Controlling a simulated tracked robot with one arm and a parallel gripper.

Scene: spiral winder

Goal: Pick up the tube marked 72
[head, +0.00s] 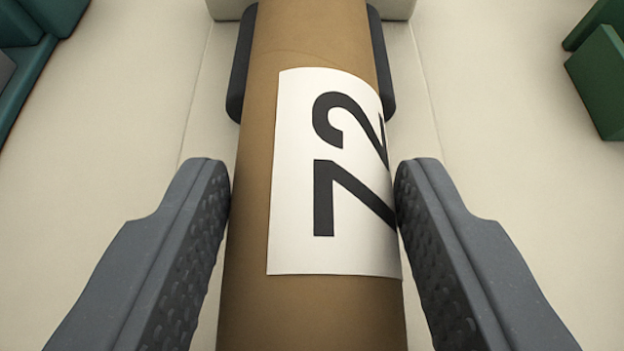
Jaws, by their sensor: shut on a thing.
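The tube marked 72 (255,215) is a brown cardboard cylinder that runs from the top edge to the bottom edge of the head view. Its white label (300,250) faces me, with the black number 72 turned sideways. My gripper (313,190) is shut on the tube, one grey ridged finger against each side at the label's height. Both ends of the tube are out of view.
A dark cradle-like support (243,70) shows on both sides of the tube near the top, with a pale block (398,8) behind it. Green parts stand at the upper left (30,75) and upper right (605,80). The pale surface (510,130) between is clear.

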